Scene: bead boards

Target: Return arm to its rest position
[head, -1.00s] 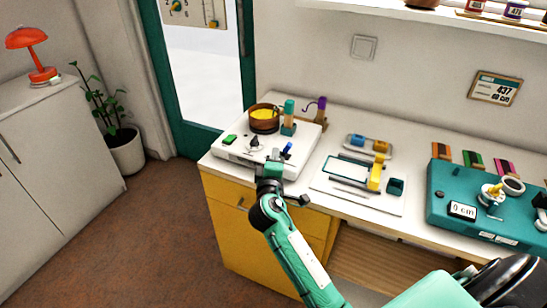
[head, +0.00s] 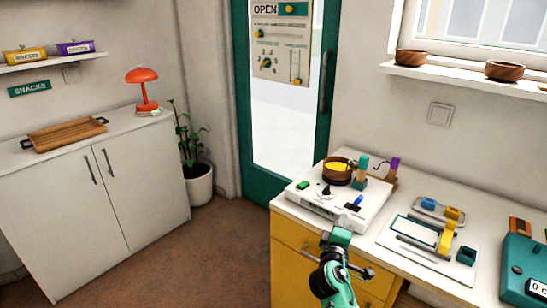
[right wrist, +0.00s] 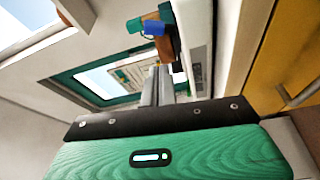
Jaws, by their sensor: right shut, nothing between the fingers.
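My right arm (head: 338,284) rises from the bottom edge in the head view. Its gripper (head: 343,227) is in front of the yellow cabinet, just below the front edge of the white board. In the right wrist view the two grey fingers (right wrist: 157,88) are together and empty, extending past the dark bar and green housing. The gripper appears apart from the things on the counter. My left gripper is not in view.
The white board (head: 318,206) on the counter (head: 378,262) carries a brown bowl (head: 337,178) of yellow contents and small blocks. A tray (head: 431,262) with a yellow piece lies to its right, then a teal case (head: 520,262). Open floor (head: 205,262) lies left.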

